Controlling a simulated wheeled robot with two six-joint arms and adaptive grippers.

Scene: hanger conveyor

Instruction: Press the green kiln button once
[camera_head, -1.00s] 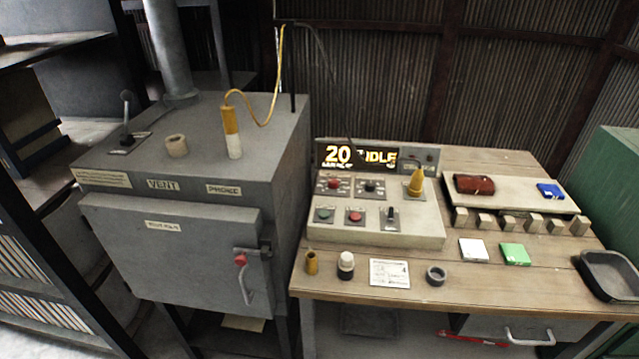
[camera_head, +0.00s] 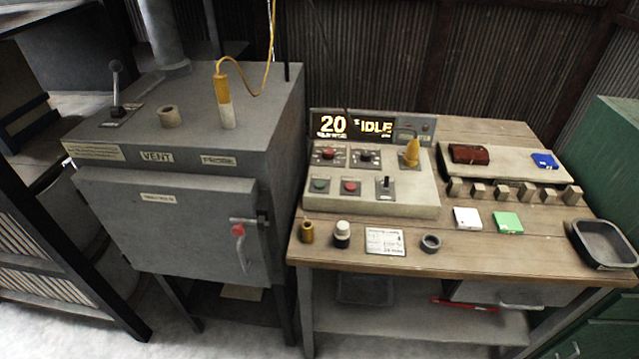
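The green kiln button (camera_head: 319,185) is a small round button on a dark plate at the front left of the grey control panel (camera_head: 415,205). A red button (camera_head: 350,187) sits just right of it, and a lever switch (camera_head: 386,186) is further right. A red knob (camera_head: 328,154) and a black knob (camera_head: 366,156) are behind them. The display (camera_head: 352,125) behind the panel reads 20 and IDLE. The kiln (camera_head: 185,225) stands left of the bench, with its door shut. Neither of my grippers shows in the view.
The panel stands on a wooden bench (camera_head: 500,255). A yellow cone-shaped piece (camera_head: 411,152) is at the panel's right. Along the front are a brass cylinder (camera_head: 307,231), a white-capped bottle (camera_head: 342,233), a card (camera_head: 385,241) and a dark ring (camera_head: 431,243). A black tray (camera_head: 602,244) is far right.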

